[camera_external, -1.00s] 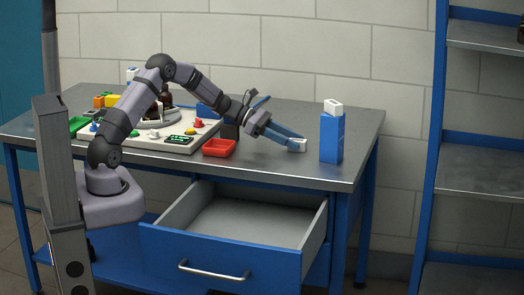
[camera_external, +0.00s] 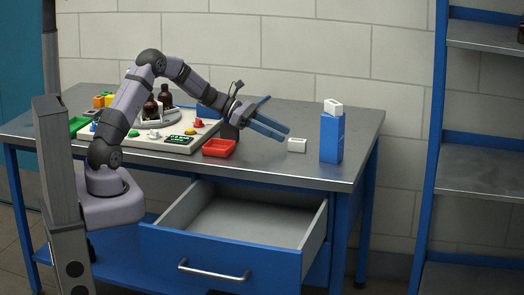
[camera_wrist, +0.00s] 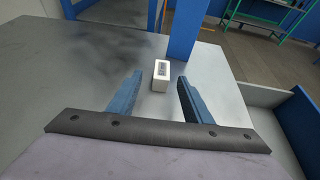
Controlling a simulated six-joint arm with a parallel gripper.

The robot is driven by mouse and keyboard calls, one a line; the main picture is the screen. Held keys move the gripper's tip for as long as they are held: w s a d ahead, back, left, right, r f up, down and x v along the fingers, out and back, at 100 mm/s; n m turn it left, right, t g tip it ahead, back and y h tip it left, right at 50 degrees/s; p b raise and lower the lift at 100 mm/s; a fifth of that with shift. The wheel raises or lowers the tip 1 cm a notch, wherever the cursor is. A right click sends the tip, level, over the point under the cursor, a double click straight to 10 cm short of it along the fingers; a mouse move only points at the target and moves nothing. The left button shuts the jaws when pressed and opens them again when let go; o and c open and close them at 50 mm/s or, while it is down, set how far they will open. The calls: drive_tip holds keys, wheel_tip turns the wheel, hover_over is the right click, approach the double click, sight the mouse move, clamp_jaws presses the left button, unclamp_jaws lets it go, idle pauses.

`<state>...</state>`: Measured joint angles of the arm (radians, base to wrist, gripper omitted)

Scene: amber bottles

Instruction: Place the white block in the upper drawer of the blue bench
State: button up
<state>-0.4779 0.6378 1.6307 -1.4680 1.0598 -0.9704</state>
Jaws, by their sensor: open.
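The white block (camera_external: 297,145) lies on the grey metal bench top, left of a tall blue box. In the wrist view the block (camera_wrist: 161,74) sits ahead of the fingertips, roughly between the lines of the two fingers, with a dark marking on it. My gripper (camera_external: 278,117) is open and empty, above the bench top and to the left of the block. Its two blue fingers also show spread apart in the wrist view (camera_wrist: 160,84). The upper drawer (camera_external: 236,220) of the blue bench is pulled open and its visible inside is empty.
The blue box (camera_external: 332,139) with a white top stands just right of the block. A red tray (camera_external: 219,147) lies to the left, near the white board (camera_external: 150,143) with coloured parts and dark bottles (camera_external: 150,107). The bench's front right top is clear.

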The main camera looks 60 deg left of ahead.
drive_tip(key=d+r+m+g+p, duration=0.2)
drive_tip(key=d+r+p, duration=0.55)
drive_tip(key=p, duration=0.45)
drive_tip(key=n+g+y, duration=0.1)
drive_tip(key=y, duration=0.2)
approach(296, 140)
drive_tip(key=x, duration=0.3)
drive_tip(key=shift+n, duration=0.6)
drive_tip(key=shift+p+x, duration=0.75)
drive_tip(key=shift+x, duration=2.85)
clamp_jaws()
